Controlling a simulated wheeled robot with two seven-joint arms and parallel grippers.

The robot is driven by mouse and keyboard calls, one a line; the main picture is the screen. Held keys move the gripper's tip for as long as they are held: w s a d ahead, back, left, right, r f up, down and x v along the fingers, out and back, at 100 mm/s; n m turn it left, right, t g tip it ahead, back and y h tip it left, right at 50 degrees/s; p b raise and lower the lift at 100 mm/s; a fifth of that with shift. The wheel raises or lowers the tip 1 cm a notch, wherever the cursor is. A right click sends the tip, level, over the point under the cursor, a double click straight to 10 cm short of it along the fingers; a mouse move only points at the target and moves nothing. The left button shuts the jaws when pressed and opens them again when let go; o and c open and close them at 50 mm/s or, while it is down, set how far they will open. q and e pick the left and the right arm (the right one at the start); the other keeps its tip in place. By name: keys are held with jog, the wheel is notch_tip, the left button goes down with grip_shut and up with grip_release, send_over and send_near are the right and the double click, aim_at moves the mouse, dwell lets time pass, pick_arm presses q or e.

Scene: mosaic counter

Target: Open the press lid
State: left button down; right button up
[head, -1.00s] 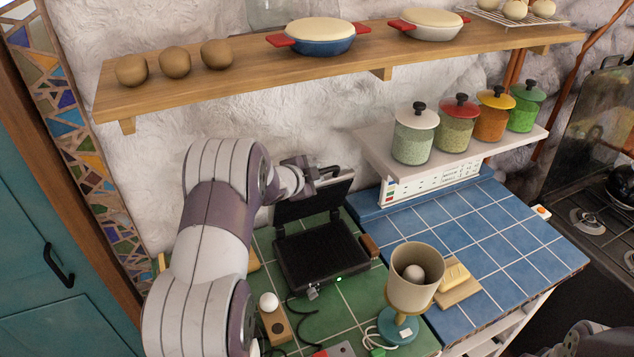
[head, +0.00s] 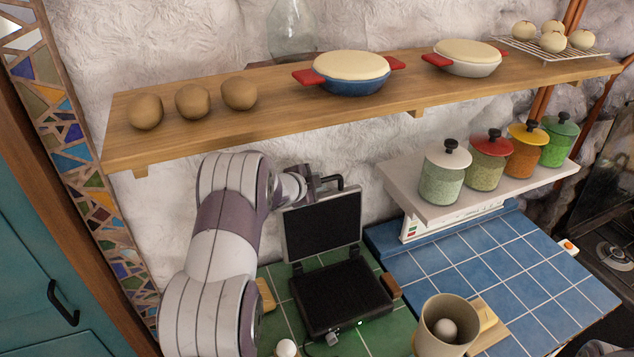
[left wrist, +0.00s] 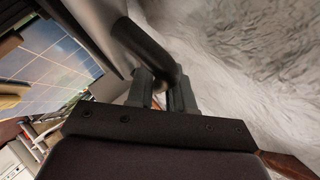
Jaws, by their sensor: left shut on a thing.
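The black press (head: 345,297) stands on green tiles, its ridged lower plate bare. Its lid (head: 322,225) stands up, roughly upright, with the inner face showing. My left gripper (head: 324,184) is at the top edge of the lid, shut on the dark lid handle (head: 341,180). In the left wrist view, the fingers (left wrist: 160,95) close around the handle (left wrist: 148,45), a thick dark bar. The fingertips are partly hidden in both views. My right gripper is not in view.
A wooden shelf (head: 240,110) with brown balls and two lidded pots runs above the press. A lower shelf (head: 410,192) with several lidded jars (head: 443,172) is to the right. A beige cup (head: 428,335) stands front right. The blue tiles (head: 480,250) are mostly clear.

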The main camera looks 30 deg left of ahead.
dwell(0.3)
pick_arm(q)
jog(key=c, duration=1.1)
grip_release()
jog(key=shift+s, duration=0.15)
jog(key=shift+s+r+b, duration=0.15)
jog(key=shift+s+b, duration=0.15)
jog(key=b+v, duration=0.2)
jog(key=v, duration=0.9)
jog(key=shift+s+r+b, duration=0.25)
jog(key=shift+s+b, duration=0.05)
jog(key=shift+b, duration=0.05)
